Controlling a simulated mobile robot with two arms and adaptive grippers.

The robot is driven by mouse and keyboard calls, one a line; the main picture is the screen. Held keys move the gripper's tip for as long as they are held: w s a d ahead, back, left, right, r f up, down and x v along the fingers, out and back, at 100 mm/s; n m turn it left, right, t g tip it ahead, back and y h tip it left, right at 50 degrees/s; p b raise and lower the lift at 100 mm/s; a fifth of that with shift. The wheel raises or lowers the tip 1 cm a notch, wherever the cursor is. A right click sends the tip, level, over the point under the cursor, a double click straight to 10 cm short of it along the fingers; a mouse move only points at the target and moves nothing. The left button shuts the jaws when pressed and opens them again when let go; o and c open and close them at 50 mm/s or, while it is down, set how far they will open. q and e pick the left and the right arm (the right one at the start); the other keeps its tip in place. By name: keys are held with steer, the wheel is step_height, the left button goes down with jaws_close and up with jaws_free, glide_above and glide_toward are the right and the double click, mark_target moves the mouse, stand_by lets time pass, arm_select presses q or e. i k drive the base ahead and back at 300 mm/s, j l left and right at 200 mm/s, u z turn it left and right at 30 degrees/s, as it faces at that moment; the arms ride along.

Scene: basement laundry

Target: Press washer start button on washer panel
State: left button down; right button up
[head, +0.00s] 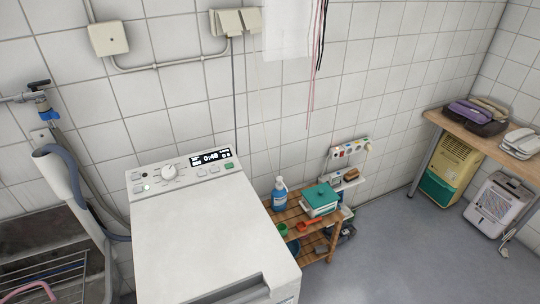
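The white top-loading washer (205,235) stands at the centre left against the tiled wall. Its panel (190,184) runs along the back edge of the top. The panel has a round dial (169,172), a lit display (210,157) reading about 0:48, and small pale buttons on both sides. A green button (229,165) sits at the panel's right end, below the display; its label is too small to read. A small light glows near the left buttons. Neither of my grippers is in view, and nothing covers the panel.
A wooden shelf (318,233) right of the washer holds a blue bottle (280,194) and a green-lidded box (319,199). A hose and pipe stand left of the washer. A wooden table (463,137) and white dehumidifier (497,204) are at right. Grey floor (400,260) is clear between.

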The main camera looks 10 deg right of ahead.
mark_target(228, 165)
steer(key=i+l, duration=0.1)
steer(key=l, duration=0.55)
steer(key=i+l, duration=0.1)
steer(key=l, duration=1.2)
steer(key=i, duration=0.05)
